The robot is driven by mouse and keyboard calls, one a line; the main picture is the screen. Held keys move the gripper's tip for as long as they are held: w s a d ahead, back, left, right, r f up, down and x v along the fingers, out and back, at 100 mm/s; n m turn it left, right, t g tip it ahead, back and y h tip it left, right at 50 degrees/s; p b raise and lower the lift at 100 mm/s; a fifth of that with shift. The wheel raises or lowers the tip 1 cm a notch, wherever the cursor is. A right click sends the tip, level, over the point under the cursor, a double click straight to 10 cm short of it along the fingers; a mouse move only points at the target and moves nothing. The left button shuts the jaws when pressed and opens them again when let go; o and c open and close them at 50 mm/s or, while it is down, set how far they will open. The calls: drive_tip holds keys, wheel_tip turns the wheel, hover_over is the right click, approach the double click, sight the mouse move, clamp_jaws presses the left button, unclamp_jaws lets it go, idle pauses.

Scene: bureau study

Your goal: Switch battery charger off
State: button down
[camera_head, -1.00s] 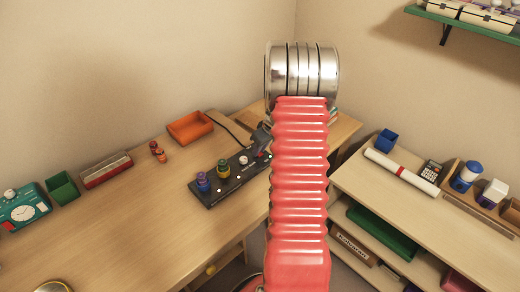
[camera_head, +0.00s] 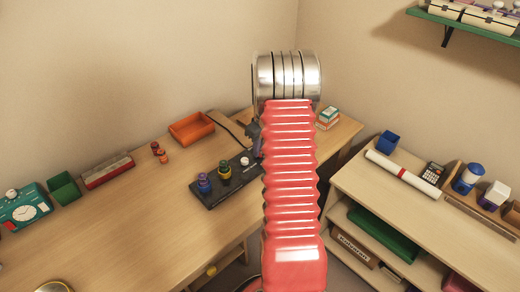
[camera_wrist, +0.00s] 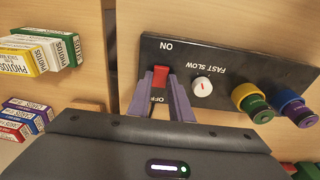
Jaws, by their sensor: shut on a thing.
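The battery charger is a long dark panel (camera_head: 228,190) on the wooden desk, left of my arm; it also fills the upper right of the wrist view (camera_wrist: 225,58). It carries a red switch (camera_wrist: 160,75) between the labels ON and OFF. The two purple fingers of my gripper (camera_wrist: 160,80) are closed around the switch, one on each side. Which way the switch is set is not clear. In the head view my red arm hides the switch and most of the gripper.
A white dial (camera_wrist: 202,88) marked FAST SLOW sits beside the switch. Batteries with coloured rings (camera_wrist: 250,102) stand farther along the charger. Small boxes (camera_wrist: 48,52) lie to the left. An orange tray (camera_head: 192,128) stands behind the charger. The desk front is clear.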

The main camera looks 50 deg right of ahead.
drive_tip(key=shift+w+a, duration=0.1)
drive_tip(key=c, duration=1.6)
unclamp_jaws()
drive_tip(key=shift+r, duration=0.1)
drive_tip(key=r, duration=0.4)
drive_tip(key=s+r, duration=0.1)
drive_tip(key=r, duration=0.4)
drive_tip(key=s+r, duration=0.1)
drive_tip(key=r, duration=0.3)
drive_tip(key=shift+r, duration=0.2)
